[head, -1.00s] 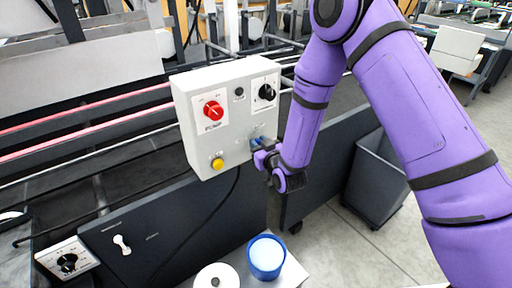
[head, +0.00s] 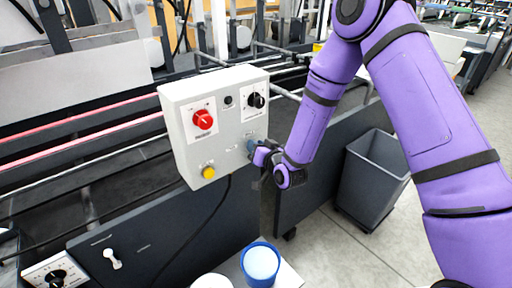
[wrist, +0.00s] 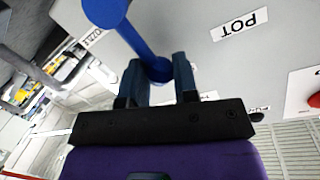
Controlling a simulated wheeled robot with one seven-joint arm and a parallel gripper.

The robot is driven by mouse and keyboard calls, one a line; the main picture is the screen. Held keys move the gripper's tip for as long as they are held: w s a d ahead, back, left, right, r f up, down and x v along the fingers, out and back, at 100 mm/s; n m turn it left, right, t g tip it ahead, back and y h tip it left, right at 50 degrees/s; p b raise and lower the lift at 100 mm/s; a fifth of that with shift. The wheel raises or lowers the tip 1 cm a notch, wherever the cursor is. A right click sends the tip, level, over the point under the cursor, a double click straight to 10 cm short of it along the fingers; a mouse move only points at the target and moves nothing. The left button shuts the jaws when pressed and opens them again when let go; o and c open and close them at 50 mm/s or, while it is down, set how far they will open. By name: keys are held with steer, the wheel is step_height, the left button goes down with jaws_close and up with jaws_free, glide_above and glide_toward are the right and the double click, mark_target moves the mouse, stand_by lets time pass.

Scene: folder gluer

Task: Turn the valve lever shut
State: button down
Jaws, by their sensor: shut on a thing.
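The blue valve lever (wrist: 135,38) shows in the wrist view as a bar slanting from a round hub at the top down to a round end. My gripper (wrist: 158,82) has its two dark blue fingers on either side of that lower end, shut on it. In the head view my gripper (head: 262,156) is at the lower right of the grey control box, and only a small blue part of the lever (head: 250,145) shows beside it. The fingers and wrist hide the rest there.
The grey control box (head: 183,133) carries a red knob (head: 203,119), a black knob (head: 256,100) and a yellow button (head: 208,172). A blue cup (head: 261,265) stands below on a light surface. A grey bin (head: 374,175) stands on the floor at right.

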steer(key=shift+s+a+f, duration=0.15)
steer(key=shift+s, duration=0.05)
steer(key=c, duration=1)
jaws_free()
steer(key=shift+o, duration=0.6)
steer(key=shift+w, duration=0.1)
steer(key=v, duration=1.1)
steer(key=shift+w, duration=0.15)
